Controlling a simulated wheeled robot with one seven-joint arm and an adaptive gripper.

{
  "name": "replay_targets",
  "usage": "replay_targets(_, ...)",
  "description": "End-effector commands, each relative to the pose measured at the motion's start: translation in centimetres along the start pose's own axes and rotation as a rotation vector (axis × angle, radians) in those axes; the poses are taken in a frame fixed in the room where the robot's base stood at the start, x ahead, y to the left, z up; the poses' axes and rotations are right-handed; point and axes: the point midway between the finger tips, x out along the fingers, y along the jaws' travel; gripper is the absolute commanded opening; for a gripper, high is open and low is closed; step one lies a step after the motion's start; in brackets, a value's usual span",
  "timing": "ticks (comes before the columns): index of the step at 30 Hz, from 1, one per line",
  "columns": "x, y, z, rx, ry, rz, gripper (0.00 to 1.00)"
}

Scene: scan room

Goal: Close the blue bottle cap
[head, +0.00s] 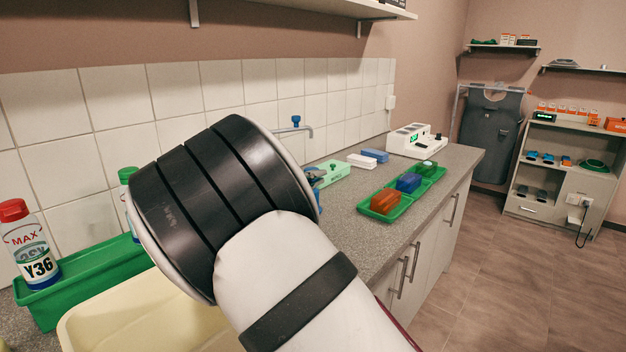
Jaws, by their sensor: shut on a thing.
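My arm's black-ringed white links fill the middle of the head view, and my gripper is hidden behind them. A small blue and grey part (315,174) shows just past the right edge of the black rings; I cannot tell whether it is a blue bottle cap, a fitting or part of my gripper. No bottle with a clearly blue cap can be made out. A white bottle with a red cap (29,243) stands upright at the far left. A green-capped bottle (128,178) is partly covered by my arm.
A green bin (58,305) and a cream basin (95,333) lie at the lower left. A tap (297,128) with a blue handle rises behind my arm. A green tray (382,214) with coloured blocks and a white device (412,142) stand on the counter. Floor at right is clear.

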Motion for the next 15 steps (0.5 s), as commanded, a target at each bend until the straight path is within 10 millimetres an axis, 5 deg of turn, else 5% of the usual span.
replay_targets(6,0.1,1.9,0.2,0.189,-0.001,0.007,0.0)
replay_targets(15,-0.1,2.4,0.2,0.281,-0.001,0.008,0.0)
